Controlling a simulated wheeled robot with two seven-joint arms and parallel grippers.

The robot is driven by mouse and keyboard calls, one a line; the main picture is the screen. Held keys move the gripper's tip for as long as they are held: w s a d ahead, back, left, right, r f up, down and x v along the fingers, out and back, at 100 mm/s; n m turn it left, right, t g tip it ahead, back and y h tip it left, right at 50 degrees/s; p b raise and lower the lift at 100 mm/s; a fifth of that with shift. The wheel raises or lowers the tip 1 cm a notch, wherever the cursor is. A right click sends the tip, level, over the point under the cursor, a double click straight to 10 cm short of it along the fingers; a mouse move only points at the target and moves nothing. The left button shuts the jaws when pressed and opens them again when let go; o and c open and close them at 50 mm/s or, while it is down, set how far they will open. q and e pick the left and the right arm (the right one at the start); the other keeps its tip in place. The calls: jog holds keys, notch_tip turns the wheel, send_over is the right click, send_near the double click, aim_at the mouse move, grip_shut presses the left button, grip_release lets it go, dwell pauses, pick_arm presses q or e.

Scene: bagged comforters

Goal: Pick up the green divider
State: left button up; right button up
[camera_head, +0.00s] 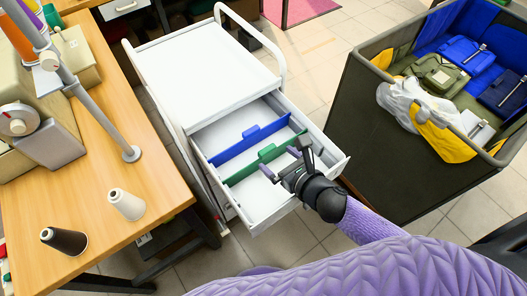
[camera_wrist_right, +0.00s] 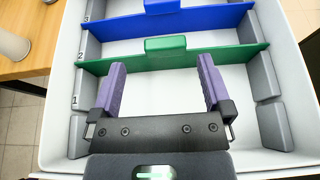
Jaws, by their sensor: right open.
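The green divider (camera_head: 257,164) stands across the open drawer (camera_head: 252,215) of the white cart, in front of the blue divider (camera_head: 243,146). It has a raised tab in its middle. In the right wrist view the green divider (camera_wrist_right: 190,58) runs across the drawer slots, with its tab (camera_wrist_right: 165,44) just beyond the fingertips. My right gripper (camera_head: 282,166) is over the front of the drawer. Its purple fingers (camera_wrist_right: 162,65) are open, one to each side of the tab's line, with nothing between them. My left gripper is not in view.
A wooden table (camera_head: 95,180) at left holds a white cone (camera_head: 126,204), a black cone (camera_head: 64,241) and a sewing machine. A dark bin (camera_head: 400,150) at right holds several bagged items. The cart top (camera_head: 205,72) is bare.

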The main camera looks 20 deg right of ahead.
aim_at(269, 151)
jog(key=b+x, duration=0.1)
jog(key=x, duration=0.2)
jog(key=b+x, duration=0.1)
jog(key=x, duration=0.2)
jog(key=shift+w+d+f, duration=0.1)
jog(key=shift+d+f, duration=0.1)
jog(key=shift+f, duration=0.1)
